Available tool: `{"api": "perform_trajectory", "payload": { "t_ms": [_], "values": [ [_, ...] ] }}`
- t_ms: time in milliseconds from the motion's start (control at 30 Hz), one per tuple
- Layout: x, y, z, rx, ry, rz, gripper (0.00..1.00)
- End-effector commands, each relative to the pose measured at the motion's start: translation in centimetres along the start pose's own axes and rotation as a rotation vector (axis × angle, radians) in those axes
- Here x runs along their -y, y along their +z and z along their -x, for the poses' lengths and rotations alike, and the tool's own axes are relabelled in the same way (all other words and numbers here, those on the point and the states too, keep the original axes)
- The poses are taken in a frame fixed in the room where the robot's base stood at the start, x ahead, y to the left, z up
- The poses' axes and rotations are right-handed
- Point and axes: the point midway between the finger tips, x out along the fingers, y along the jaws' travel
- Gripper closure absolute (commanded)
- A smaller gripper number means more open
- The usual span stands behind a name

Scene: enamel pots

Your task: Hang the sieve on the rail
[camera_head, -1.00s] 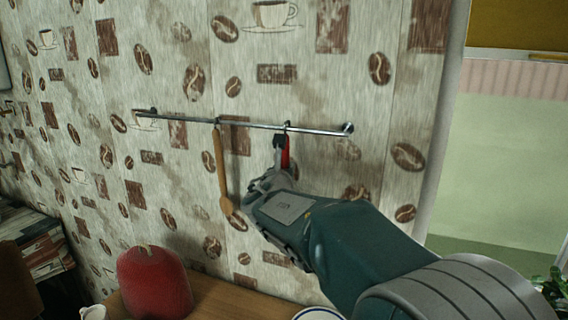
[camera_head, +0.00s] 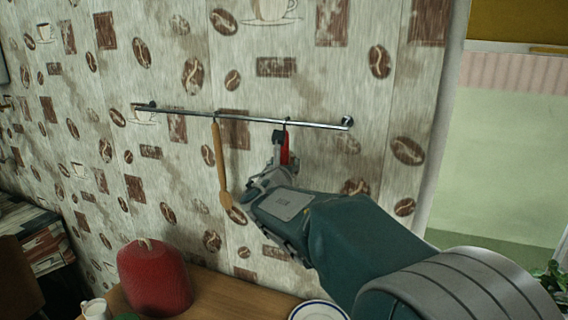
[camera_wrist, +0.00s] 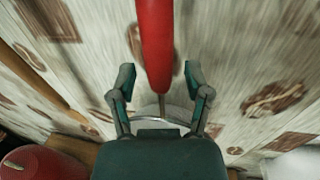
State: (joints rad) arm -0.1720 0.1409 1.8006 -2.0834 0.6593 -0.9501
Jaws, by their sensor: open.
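The sieve (camera_head: 285,150) has a red handle and hangs by its top from the rail (camera_head: 250,121), to the right of the wooden spoon. In the wrist view the sieve's red handle (camera_wrist: 156,40) runs down between my two fingers, with a thin metal shaft and part of a round rim below it. My gripper (camera_wrist: 160,80) is open, one finger on each side of the handle with a gap to both. In the head view my gripper (camera_head: 278,138) is just below the rail, and my arm hides the sieve's lower part.
A wooden spoon (camera_head: 220,165) hangs from the rail close to the left of my gripper. Below stand a red rounded container (camera_head: 155,278), a white jug (camera_head: 95,308) and a plate (camera_head: 319,310) on the wooden counter (camera_head: 225,290). The patterned wall is directly behind.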

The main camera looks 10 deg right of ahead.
Motion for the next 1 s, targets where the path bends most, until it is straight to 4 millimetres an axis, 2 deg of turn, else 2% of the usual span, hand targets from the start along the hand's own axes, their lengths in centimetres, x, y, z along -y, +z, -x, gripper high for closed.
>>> {"api": "perform_trajectory", "payload": {
  "t_ms": [500, 733, 867, 1000],
  "values": [
    [-0.2, -0.1, 9.6, 0.001, 0.003, -0.001, 0.36],
    [0.0, -0.2, 11.6, -0.003, -0.004, -0.008, 0.36],
    [2.2, -0.7, 12.1, -0.047, -0.061, -0.121, 0.36],
    [6.5, -2.2, 13.4, -0.136, -0.188, -0.382, 0.36]
  ]
}}
